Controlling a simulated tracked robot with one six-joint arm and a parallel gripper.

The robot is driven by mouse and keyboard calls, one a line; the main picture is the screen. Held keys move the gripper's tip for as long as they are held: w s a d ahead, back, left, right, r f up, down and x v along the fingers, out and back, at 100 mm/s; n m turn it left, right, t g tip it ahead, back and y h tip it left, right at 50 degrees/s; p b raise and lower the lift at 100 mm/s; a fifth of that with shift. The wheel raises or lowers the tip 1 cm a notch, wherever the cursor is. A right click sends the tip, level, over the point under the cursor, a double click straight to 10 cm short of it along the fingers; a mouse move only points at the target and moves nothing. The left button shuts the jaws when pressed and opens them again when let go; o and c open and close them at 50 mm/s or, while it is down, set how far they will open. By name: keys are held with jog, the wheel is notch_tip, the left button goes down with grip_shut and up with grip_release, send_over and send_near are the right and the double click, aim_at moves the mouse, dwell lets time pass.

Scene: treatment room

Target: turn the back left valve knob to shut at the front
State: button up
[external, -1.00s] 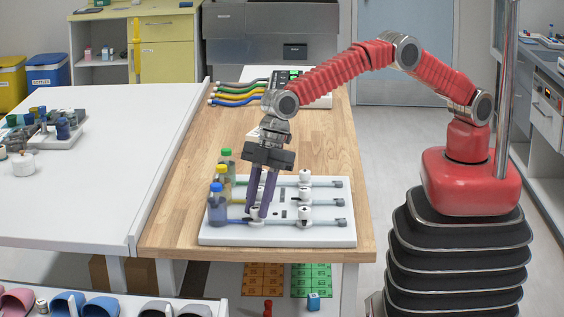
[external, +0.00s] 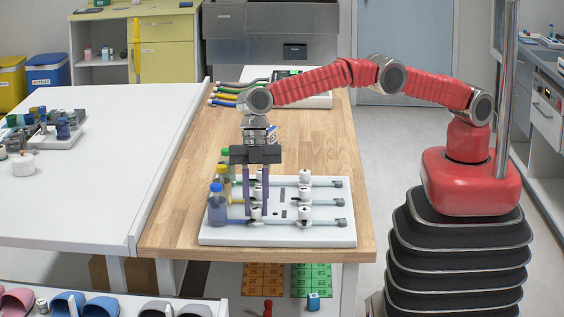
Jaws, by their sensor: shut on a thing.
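The white valve board (external: 335,238) lies on the wooden table top, with tubes running across it and several white knobs in two columns. My gripper (external: 257,212) points straight down over the left column. Its two purple fingers stand on either side of the back left valve knob (external: 257,214), which is the left-column knob nearest the camera, and are shut on it. The fingers partly cover the knobs behind it. The knob is too small to read its setting.
Bottles with blue (external: 216,204), yellow and green caps stand along the board's left edge, close to my gripper. Right-column knobs (external: 305,196) are to its right. Coloured hoses (external: 235,95) lie at the back. The white table on the left is mostly clear.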

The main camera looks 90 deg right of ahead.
jog(key=shift+w+n, duration=0.1)
jog(key=shift+n, duration=0.5)
jog(key=o, duration=1)
jog(key=shift+o, duration=0.2)
jog(key=v, duration=1.1)
jog(key=shift+d+r, duration=0.15)
jog(key=shift+r, duration=0.25)
jog(key=shift+w, duration=0.1)
